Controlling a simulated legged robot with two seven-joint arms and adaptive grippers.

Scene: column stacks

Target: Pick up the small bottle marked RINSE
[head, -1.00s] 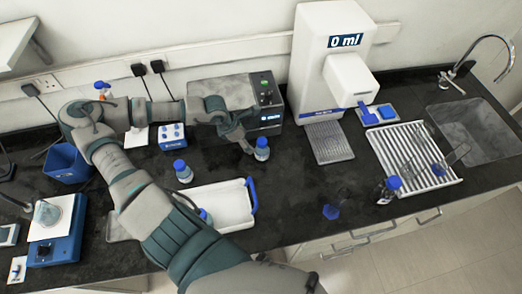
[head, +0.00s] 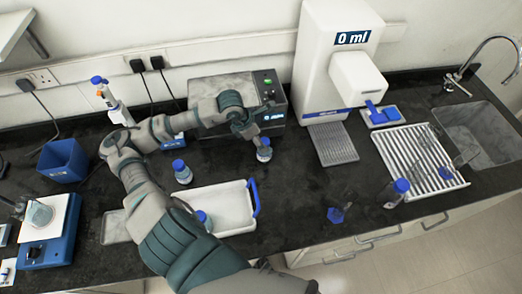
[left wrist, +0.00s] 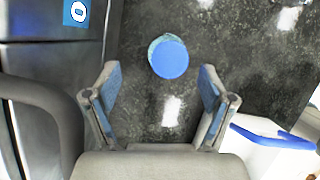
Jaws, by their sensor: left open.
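A small clear bottle with a blue cap (head: 264,151) stands upright on the dark bench in front of the grey machine. Its label is too small to read. My left gripper (head: 254,139) is open right beside and above it. In the left wrist view, the round blue cap (left wrist: 170,59) lies ahead of the two spread fingers of my left gripper (left wrist: 160,95), apart from them. Another blue-capped bottle (head: 182,173) stands further left, and one (head: 203,220) shows partly behind my arm at the tray. I cannot tell which is marked RINSE. My right gripper is out of view.
A white tray with blue handles (head: 232,206) lies just in front. The grey machine (head: 272,100) is close behind the gripper. A white dispenser (head: 322,70), a ribbed drainer (head: 425,165) and a dark blue-capped bottle (head: 399,189) are to the right. Bench between tray and drainer is mostly clear.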

